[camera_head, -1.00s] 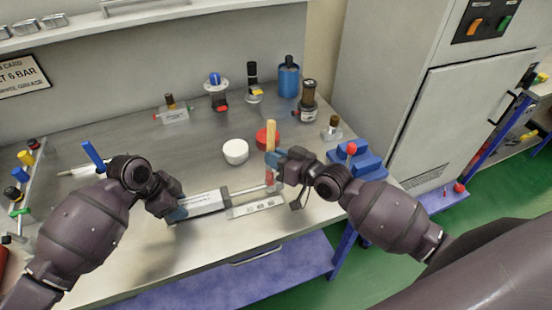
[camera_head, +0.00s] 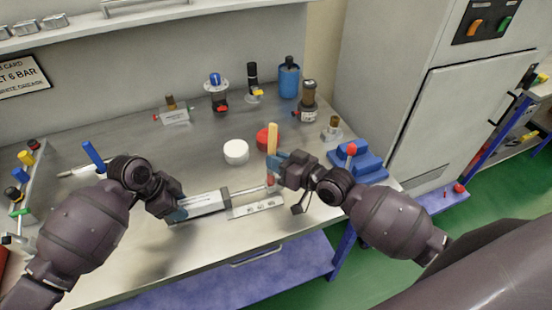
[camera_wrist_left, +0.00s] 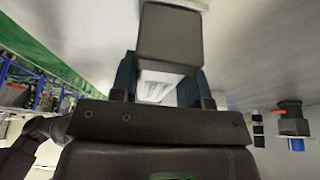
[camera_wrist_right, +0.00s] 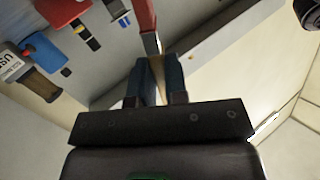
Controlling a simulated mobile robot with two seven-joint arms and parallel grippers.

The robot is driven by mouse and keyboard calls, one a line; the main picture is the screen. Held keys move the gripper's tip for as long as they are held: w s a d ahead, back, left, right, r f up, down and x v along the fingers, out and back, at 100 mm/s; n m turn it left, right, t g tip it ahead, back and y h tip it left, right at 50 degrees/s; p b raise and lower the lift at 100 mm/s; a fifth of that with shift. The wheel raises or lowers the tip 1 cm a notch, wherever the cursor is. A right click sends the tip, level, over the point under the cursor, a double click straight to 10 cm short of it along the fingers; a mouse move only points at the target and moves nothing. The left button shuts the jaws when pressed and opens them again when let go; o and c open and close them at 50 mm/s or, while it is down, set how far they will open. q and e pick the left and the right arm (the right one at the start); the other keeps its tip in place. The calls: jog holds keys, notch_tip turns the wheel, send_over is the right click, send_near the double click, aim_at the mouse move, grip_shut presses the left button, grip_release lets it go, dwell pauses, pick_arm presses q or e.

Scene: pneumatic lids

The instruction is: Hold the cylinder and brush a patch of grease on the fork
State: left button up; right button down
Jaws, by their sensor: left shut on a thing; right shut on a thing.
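The pneumatic cylinder (camera_head: 207,203) lies near the table's front, its silver rod pointing right. My left gripper (camera_head: 178,213) is shut on its left part; the left wrist view shows the cylinder's dark end cap (camera_wrist_left: 168,35) and pale body between the fingers. My right gripper (camera_head: 273,158) is shut on the brush, whose wooden handle (camera_head: 272,138) stands upright. The brush's red lower part (camera_head: 270,180) is at the rod's right end, where the fork is mostly hidden; I cannot tell whether they touch. The red part also shows in the right wrist view (camera_wrist_right: 146,15).
A light plate with holes (camera_head: 258,209) lies below the rod. A white tub (camera_head: 236,152) and a red round thing (camera_head: 262,138) stand behind the brush. A blue block (camera_head: 362,165) is at right. Fittings and a blue bottle (camera_head: 289,80) line the back.

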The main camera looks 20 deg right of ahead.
jog(key=shift+s+f, duration=0.1)
jog(key=shift+s, duration=0.15)
jog(key=shift+w, duration=0.15)
jog(key=shift+w, duration=0.4)
jog(key=shift+w, duration=0.1)
jog(key=shift+w+r, duration=0.2)
jog(key=shift+w, duration=0.2)
jog(key=shift+s, duration=0.15)
jog(key=shift+s, duration=0.4)
jog(key=shift+s+f, duration=0.1)
jog(key=shift+s+f, duration=0.1)
jog(key=shift+s, duration=0.3)
